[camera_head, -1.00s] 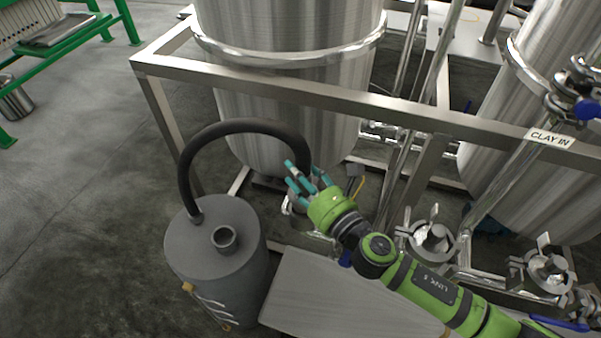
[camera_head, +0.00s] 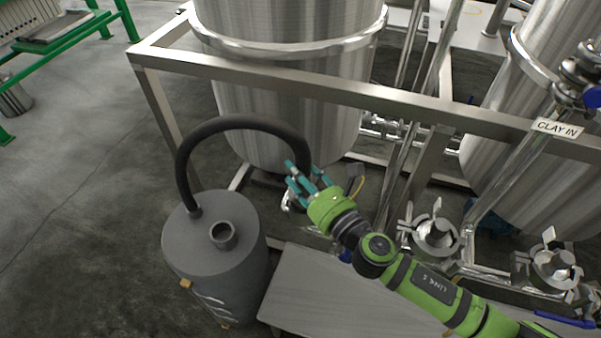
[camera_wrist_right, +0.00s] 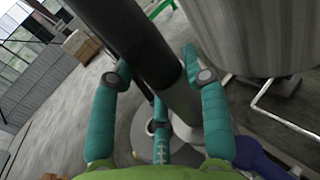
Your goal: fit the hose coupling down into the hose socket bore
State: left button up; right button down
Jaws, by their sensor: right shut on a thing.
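My right gripper (camera_head: 304,174), with teal fingers, is shut around the free end of a black hose (camera_head: 236,126). In the right wrist view, the fingers (camera_wrist_right: 160,82) close around the dark coupling (camera_wrist_right: 181,100) at the hose's end. The coupling hangs tilted in that view, and its lower end is partly hidden by the fingers. A short open neck (camera_head: 223,236) on top of the grey drum (camera_head: 215,275) looks like the hose socket, with its bore facing up. The gripper is apart from it, to its right and above. My left gripper is not in view.
The hose's other end joins the drum top. A steel frame rail (camera_head: 330,95) runs behind the gripper, before a large tank (camera_head: 290,50). A grey flat surface (camera_head: 330,295) lies below my right arm. Clamped pipe fittings (camera_head: 435,232) stand at the right.

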aim_at(300, 161)
jog(key=shift+f+b, duration=1.2)
jog(key=shift+f, duration=0.2)
jog(key=c, duration=0.5)
grip_release()
jog(key=shift+c, duration=0.2)
jog(key=shift+f, duration=0.1)
notch_tip(300, 161, up, 10)
jog(key=shift+r, duration=0.1)
